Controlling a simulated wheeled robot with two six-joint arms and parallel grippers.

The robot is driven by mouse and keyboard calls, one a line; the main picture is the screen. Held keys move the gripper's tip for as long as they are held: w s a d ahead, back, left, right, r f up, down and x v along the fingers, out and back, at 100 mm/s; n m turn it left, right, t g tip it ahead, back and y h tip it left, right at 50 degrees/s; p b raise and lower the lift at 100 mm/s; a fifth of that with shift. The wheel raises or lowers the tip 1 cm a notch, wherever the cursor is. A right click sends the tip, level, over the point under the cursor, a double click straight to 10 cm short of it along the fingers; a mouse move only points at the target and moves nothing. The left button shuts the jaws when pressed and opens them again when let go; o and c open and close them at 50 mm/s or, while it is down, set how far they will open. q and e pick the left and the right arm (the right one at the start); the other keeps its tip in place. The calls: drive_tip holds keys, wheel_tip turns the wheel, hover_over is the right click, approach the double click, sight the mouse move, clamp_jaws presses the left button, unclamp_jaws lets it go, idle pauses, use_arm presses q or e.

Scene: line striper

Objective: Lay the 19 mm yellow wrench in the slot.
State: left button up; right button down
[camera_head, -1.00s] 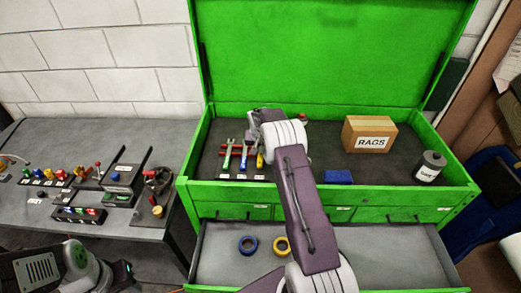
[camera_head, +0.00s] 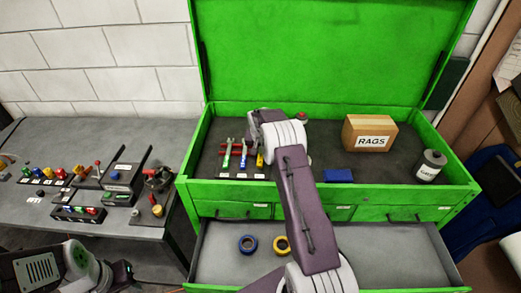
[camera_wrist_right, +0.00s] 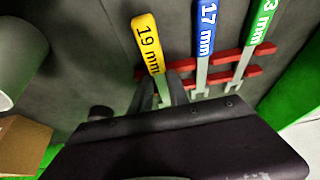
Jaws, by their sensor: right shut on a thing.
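The yellow 19 mm wrench (camera_wrist_right: 148,45) shows its labelled handle in the right wrist view, with its grey shaft running down between my fingers. My right gripper (camera_wrist_right: 163,90) is shut on that shaft. The shaft lies at the left end of the red rack (camera_wrist_right: 225,80) in that view; whether it rests in the slot or sits just above it is hidden by the fingers. In the head view the yellow handle (camera_head: 260,160) shows beside my right wrist, right of the blue wrench (camera_head: 244,158). My left gripper (camera_head: 122,271) is at the lower left, its jaws unclear.
The green wrench (camera_head: 227,158) lies in the rack beside the blue one. The chest tray also holds a rags box (camera_head: 369,133), a blue block (camera_head: 338,176) and a grey can (camera_head: 431,166). The open drawer (camera_head: 400,255) below holds blue and yellow rings.

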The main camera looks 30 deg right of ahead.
drive_tip(key=shift+s+a+f, duration=0.1)
drive_tip(key=shift+s+f, duration=0.05)
drive_tip(key=shift+f, duration=0.05)
idle(0.6)
drive_tip(key=shift+r, duration=0.1)
drive_tip(key=shift+w+r+p, duration=0.2)
drive_tip(key=shift+r+p, duration=0.05)
drive_tip(key=shift+p, duration=0.15)
drive_tip(key=c, duration=0.9)
unclamp_jaws()
drive_tip(key=shift+r, duration=0.1)
drive_tip(key=shift+o, duration=0.2)
drive_tip(key=shift+r, duration=0.1)
